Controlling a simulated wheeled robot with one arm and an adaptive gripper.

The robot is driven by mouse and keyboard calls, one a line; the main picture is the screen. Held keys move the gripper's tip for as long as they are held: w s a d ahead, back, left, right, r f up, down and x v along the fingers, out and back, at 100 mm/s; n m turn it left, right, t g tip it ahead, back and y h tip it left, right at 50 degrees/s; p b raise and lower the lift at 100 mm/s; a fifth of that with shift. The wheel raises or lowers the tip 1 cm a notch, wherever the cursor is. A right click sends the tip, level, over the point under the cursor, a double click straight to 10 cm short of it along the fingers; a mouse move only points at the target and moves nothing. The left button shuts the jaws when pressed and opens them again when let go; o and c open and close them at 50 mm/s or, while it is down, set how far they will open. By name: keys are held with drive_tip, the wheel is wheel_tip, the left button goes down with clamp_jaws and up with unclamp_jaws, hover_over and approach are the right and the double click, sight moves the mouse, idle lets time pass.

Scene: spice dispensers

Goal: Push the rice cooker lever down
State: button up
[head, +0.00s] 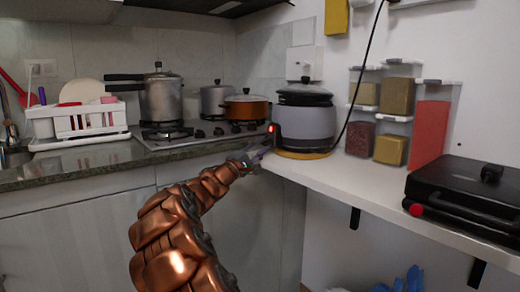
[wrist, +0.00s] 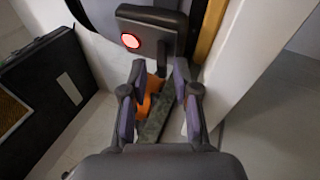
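The rice cooker (head: 305,121) is a grey, rounded pot with a black lid, on a yellow-orange base at the left end of the white shelf. A dark control panel with a glowing red light (head: 271,129) is on its left side. In the wrist view, this panel (wrist: 157,28) with its round red light is just ahead of my fingertips. Contact with the panel cannot be told.
Spice dispensers (head: 391,95) stand right of the cooker. A black appliance (head: 468,195) is on the right of the white shelf (head: 345,179). A stove (head: 190,138) with several pots is left, beside a dish rack (head: 80,120). A black cord hangs behind the cooker.

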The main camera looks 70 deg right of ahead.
idle(0.3)
drive_tip(key=r+m+y+p, duration=0.1)
drive_tip(key=p, duration=0.3)
drive_tip(key=shift+y, duration=0.4)
drive_tip(key=r+m+t+y+p, duration=0.1)
drive_tip(key=y+p, duration=0.1)
drive_tip(key=p, duration=0.4)
drive_tip(key=shift+w+a+r, duration=0.1)
drive_tip(key=r+m+t+y+p, duration=0.1)
drive_tip(key=y+p, duration=0.1)
drive_tip(key=p, duration=0.5)
drive_tip(key=r+t+y+p, duration=0.1)
drive_tip(key=y+p, duration=0.1)
drive_tip(key=p, duration=0.4)
drive_tip(key=shift+m+p, duration=0.3)
drive_tip(key=shift+p, duration=0.1)
drive_tip(key=shift+a+f, duration=0.1)
drive_tip(key=shift+f, duration=0.1)
drive_tip(key=w+a+r+t+y+p, duration=0.1)
drive_tip(key=a+y+p, duration=0.1)
drive_tip(key=a, duration=1.2)
drive_tip(key=w+a+r+n+t+y+p, duration=0.1)
drive_tip(key=w+a+r+y+p, duration=0.1)
drive_tip(key=a, duration=1.3)
drive_tip(key=shift+a+n+y+p, duration=0.15)
drive_tip(key=shift+n+y+p, duration=0.15)
drive_tip(key=shift+p, duration=0.2)
